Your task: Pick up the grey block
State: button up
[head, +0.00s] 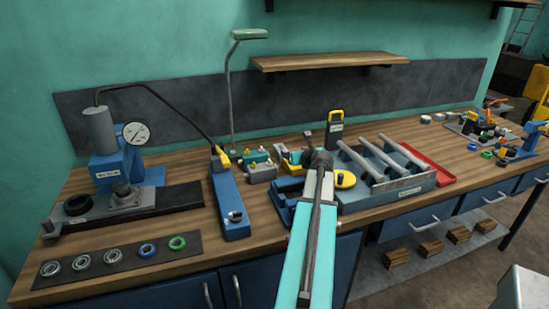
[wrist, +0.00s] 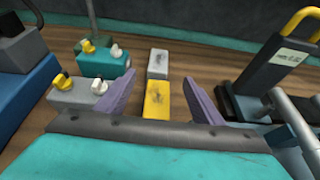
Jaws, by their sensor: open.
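In the wrist view a small plain grey block (wrist: 158,63) lies on the wooden bench, just beyond a yellow block (wrist: 157,98) of similar width. My gripper (wrist: 160,77) is open, with one purple finger on each side of the yellow block in the picture. The grey block shows past the fingertips, between their lines. Nothing is held. I cannot tell how high the fingers are above the bench. In the head view my arm ends near the middle of the bench; the fingers and the grey block are hard to make out there.
Left of the fingers stand a grey knobbed block (wrist: 78,95) and a teal knobbed block (wrist: 103,66). A dark stand with a yellow handle (wrist: 290,55) is on the right. A blue tray with grey bars (head: 412,187) and a blue bar-shaped fixture (head: 229,200) flank my arm.

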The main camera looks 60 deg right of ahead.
jog(key=shift+w+f, duration=0.25)
jog(key=shift+f, duration=0.25)
jog(key=shift+w+d, duration=0.1)
jog(key=p, duration=0.1)
send_near(277, 147)
jog(key=shift+s+d+f, duration=0.5)
jog(key=shift+d+f, duration=0.05)
jog(key=shift+f, duration=0.05)
jog(key=shift+w+d, duration=0.1)
dwell(0.3)
jog(key=shift+p+x, duration=0.55)
jog(key=shift+x, duration=1.95)
